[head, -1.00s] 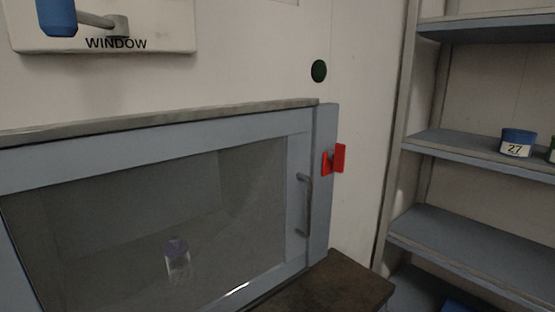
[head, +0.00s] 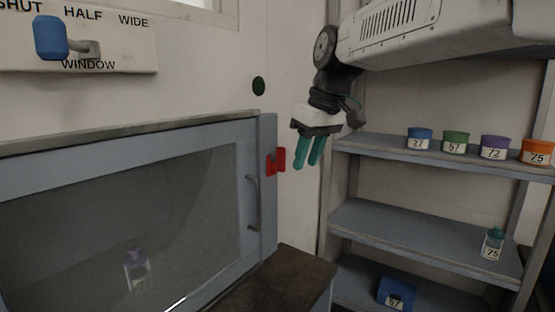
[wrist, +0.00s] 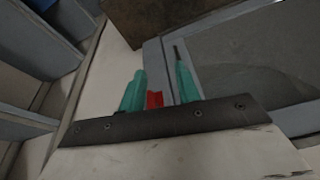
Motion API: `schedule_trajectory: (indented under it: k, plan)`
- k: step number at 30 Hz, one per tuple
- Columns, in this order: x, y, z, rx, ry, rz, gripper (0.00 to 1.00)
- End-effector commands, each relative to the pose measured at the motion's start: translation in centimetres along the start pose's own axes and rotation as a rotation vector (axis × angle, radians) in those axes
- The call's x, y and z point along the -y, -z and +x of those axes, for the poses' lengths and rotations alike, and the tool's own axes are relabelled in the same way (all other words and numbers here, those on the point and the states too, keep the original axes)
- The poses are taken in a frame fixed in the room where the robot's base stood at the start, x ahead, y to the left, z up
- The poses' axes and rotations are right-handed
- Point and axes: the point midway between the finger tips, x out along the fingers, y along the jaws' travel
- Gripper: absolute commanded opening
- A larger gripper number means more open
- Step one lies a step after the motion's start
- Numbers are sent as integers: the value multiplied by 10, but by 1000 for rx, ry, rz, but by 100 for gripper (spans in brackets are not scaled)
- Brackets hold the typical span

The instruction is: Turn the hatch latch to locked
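The red hatch latch (head: 276,160) sits on the right frame of the blue-grey hatch (head: 268,220), next to its grey vertical handle (head: 253,203). The hatch door looks closed, with a clear pane. My gripper (head: 308,160) hangs to the right of the latch in the head view, teal fingers pointing down. In the wrist view the red latch (wrist: 154,99) shows between the two spread fingers of my gripper (wrist: 158,85), partly hidden by the gripper body. The fingers are apart, with nothing seen gripped. I cannot tell whether they touch the latch.
Shelves (head: 400,152) with numbered jars stand at right. A dark table (head: 290,275) is below the hatch's right side.

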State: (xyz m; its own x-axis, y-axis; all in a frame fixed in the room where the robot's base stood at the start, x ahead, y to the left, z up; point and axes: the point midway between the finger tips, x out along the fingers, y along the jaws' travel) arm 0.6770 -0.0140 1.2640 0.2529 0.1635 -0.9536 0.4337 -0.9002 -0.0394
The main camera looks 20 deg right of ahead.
Motion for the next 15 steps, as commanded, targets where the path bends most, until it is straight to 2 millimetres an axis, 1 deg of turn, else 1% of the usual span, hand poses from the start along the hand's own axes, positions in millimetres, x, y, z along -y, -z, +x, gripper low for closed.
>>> schedule_trajectory:
  k: [1,3,6,9,11,15]
  plan:
    - [-12,27,0,-16,8,-37,33]
    - [-24,54,-2,-40,15,-89,33]
    - [-35,82,-2,-65,22,-141,33]
    - [-42,96,-3,-80,23,-171,33]
    - [-43,100,0,-83,25,-180,33]
    - [-43,103,14,-84,27,-185,33]
